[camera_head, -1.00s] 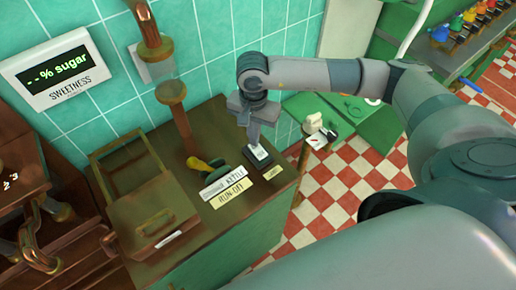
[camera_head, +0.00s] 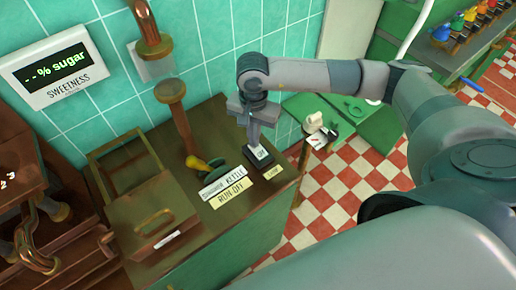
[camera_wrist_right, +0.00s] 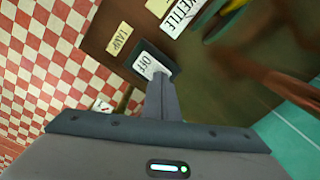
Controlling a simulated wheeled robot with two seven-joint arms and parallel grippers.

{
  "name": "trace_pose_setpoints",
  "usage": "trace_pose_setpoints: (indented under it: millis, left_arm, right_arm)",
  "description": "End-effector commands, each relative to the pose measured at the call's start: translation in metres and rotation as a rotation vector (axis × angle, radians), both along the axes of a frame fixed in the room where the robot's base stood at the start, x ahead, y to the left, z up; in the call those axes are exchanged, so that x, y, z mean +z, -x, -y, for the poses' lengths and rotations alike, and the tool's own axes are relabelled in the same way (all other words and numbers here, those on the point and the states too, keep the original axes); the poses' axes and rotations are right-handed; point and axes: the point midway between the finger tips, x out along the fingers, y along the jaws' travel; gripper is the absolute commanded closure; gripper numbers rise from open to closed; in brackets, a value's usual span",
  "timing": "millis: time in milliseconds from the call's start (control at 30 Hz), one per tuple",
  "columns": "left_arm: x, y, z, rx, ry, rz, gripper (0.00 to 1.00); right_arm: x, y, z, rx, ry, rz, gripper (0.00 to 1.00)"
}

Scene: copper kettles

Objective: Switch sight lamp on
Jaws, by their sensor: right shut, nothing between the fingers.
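The lamp switch (camera_head: 260,157) is a small dark block with a white face on the brown counter top, beside a cream "LAMP" label (camera_head: 273,172). In the right wrist view the switch (camera_wrist_right: 146,63) reads "OFF", and the "LAMP" label (camera_wrist_right: 119,39) lies beside it. My right gripper (camera_head: 254,140) is shut and empty, pointing down at the switch. In the wrist view its fingertips (camera_wrist_right: 160,77) overlap the edge of the switch face; I cannot tell if they touch it. My left gripper is not in view.
A "RUN-OFF" label (camera_head: 232,192) and a yellow-handled valve (camera_head: 197,163) are left of the switch. A copper pipe (camera_head: 179,120) rises behind them. A wooden box (camera_head: 150,225) stands at the counter's left. A sugar display (camera_head: 55,66) hangs on the tiled wall. Checkered floor (camera_head: 345,185) lies right.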

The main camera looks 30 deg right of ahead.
Motion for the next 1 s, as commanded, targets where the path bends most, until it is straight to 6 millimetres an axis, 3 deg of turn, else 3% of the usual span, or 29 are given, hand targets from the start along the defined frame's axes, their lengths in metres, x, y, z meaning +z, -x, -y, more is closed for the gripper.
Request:
trace_pose_setpoints:
  millis: [667,1000]
  left_arm:
    - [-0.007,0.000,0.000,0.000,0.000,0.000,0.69]
    - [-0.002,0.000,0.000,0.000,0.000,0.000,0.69]
  right_arm:
    - [-0.006,0.000,0.000,0.000,0.000,0.000,1.00]
    - [0.009,0.000,0.000,0.000,0.000,0.002,1.00]
